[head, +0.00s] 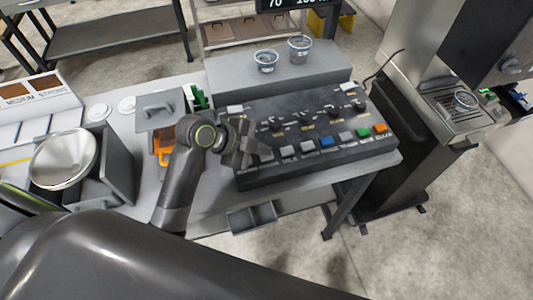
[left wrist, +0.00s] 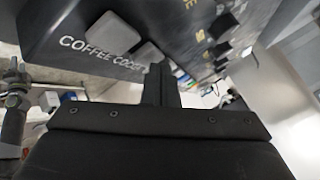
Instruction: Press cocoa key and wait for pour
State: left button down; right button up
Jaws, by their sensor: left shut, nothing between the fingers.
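The dark dispenser panel (head: 310,112) has a front row of keys, grey ones at the left, then blue, grey, green and orange. My left gripper (head: 248,153) is shut and empty at the left end of this row, over or beside the leftmost keys. In the left wrist view, the shut fingers (left wrist: 162,85) reach to the grey key (left wrist: 150,55) by the partly hidden label that looks like COCOA. The grey coffee key (left wrist: 112,32) is left of it. I cannot tell whether the fingertips touch the cocoa key. My right gripper is not in view.
Two clear cups (head: 265,60) stand on the grey block behind the panel. Another cup (head: 465,100) sits on the steel machine at right. A metal bowl (head: 64,158), an orange-handled item (head: 165,150) and a lidded grey box (head: 160,108) crowd the counter's left side.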

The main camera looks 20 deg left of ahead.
aim_at(262, 157)
pick_arm(q)
jog(key=shift+f, duration=0.35)
dwell(0.5)
jog(key=shift+r+p, duration=0.7)
jog(key=shift+r, duration=0.2)
jog(key=shift+r, duration=0.15)
notch_tip(262, 157, up, 5)
jog(key=p, duration=0.4)
jog(key=shift+p, duration=0.35)
jog(key=shift+s+f, duration=0.1)
jog(key=shift+f, duration=0.15)
